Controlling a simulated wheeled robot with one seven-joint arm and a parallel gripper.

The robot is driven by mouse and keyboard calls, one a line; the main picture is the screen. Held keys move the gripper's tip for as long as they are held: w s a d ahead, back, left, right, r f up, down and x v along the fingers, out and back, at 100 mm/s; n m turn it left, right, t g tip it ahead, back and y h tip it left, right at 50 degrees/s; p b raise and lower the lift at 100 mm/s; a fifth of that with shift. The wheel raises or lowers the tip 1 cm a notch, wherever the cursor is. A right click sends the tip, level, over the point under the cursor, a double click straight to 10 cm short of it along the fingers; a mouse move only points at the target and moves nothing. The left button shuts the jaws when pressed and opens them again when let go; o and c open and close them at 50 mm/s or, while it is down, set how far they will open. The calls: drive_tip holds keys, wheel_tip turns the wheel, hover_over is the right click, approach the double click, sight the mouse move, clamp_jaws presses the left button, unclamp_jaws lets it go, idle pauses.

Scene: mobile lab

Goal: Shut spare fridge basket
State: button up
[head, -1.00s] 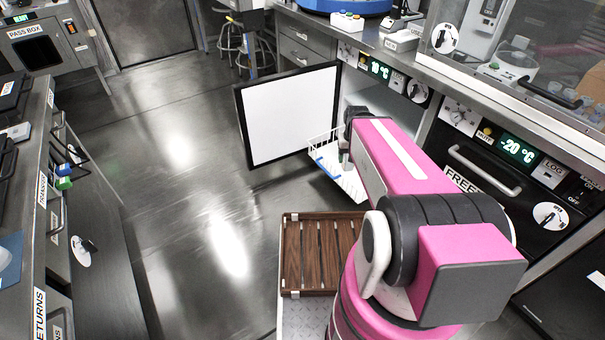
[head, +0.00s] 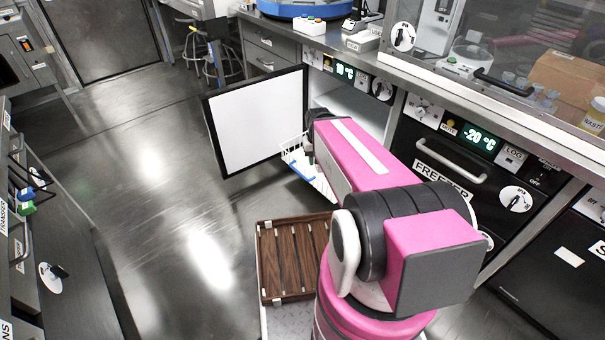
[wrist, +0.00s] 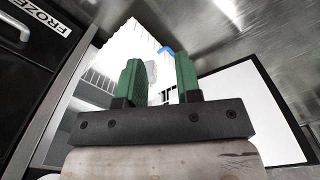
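The white wire fridge basket (head: 292,153) sticks out of the open fridge (head: 352,112) in the head view, with a blue piece (head: 300,173) low on its near side. In the wrist view the basket (wrist: 128,52) fills the upper middle. My gripper (wrist: 161,78) is in front of it, its two green fingers apart. A small pale grey part shows between or behind the fingers; I cannot tell if they touch it. In the head view my pink arm hides the gripper and part of the basket.
The fridge door (head: 258,120) with a white inner panel stands wide open to the left of the basket. A closed freezer (head: 445,165) is to the right. A wooden slatted tray (head: 292,255) is on my base. The floor at left is clear.

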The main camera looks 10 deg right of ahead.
drive_tip(key=shift+w+f+n, duration=0.3)
drive_tip(key=shift+w+f, duration=0.15)
drive_tip(key=shift+f, duration=0.15)
clamp_jaws()
drive_tip(key=w+a+f+n+t+h, duration=0.2)
drive_tip(key=w+f+n+h, duration=0.2)
drive_tip(key=w+f+n, duration=0.5)
drive_tip(key=w+a+f+n+t+h, duration=0.2)
drive_tip(key=w+f+n+t+h, duration=0.15)
drive_tip(key=f+n, duration=0.5)
drive_tip(key=w+a+f+n+t+h, duration=0.25)
drive_tip(key=w+f+n+h, duration=0.35)
drive_tip(key=f, duration=0.6)
drive_tip(key=w+d+f+y, duration=0.1)
drive_tip(key=w+d+f, duration=0.1)
drive_tip(key=w+d, duration=0.3)
drive_tip(key=d, duration=0.3)
drive_tip(key=shift+w+f+g, duration=0.15)
drive_tip(key=shift+w+g, duration=0.25)
